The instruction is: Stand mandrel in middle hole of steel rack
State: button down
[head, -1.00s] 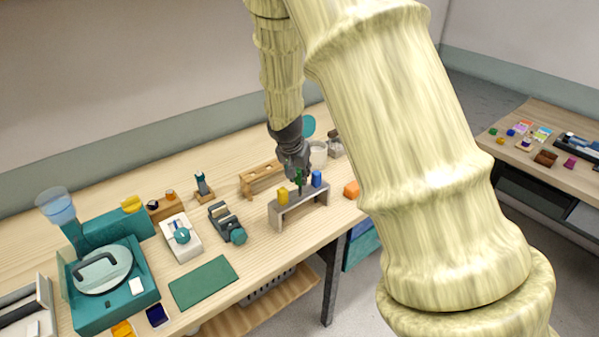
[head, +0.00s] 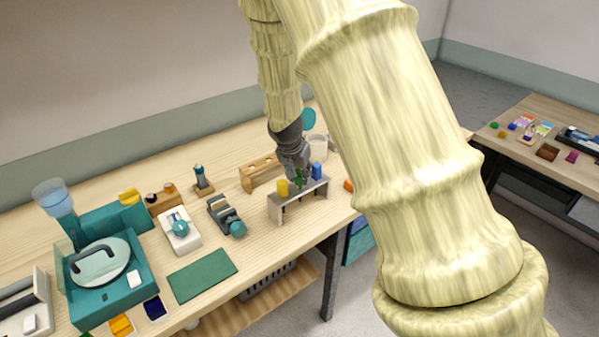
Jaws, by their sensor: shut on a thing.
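The steel rack (head: 277,212), a grey bridge-shaped stand, is near the front right of the workbench. A yellow-topped piece (head: 282,187) stands at its left end and a blue-topped piece (head: 317,171) at its right. My gripper (head: 299,179) is over the middle of the rack, between these two. It is shut on the mandrel (head: 299,178), of which a small green part shows between the fingers. The mandrel's lower end is hard to make out, so I cannot tell whether it is in the middle hole.
A wooden rack (head: 247,182) stands just behind. A dark clamp-like device (head: 224,213), a white device (head: 180,232) and a green mat (head: 203,275) lie to the left. An orange block (head: 348,185) is to the right, partly behind my arm.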

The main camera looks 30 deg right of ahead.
jog(key=shift+f, duration=0.5)
jog(key=c, duration=1.1)
grip_release()
jog(key=shift+c, duration=0.2)
jog(key=shift+r, duration=0.1)
jog(key=v, duration=1.1)
jog(key=shift+r, duration=0.4)
jog(key=shift+s+a, duration=0.1)
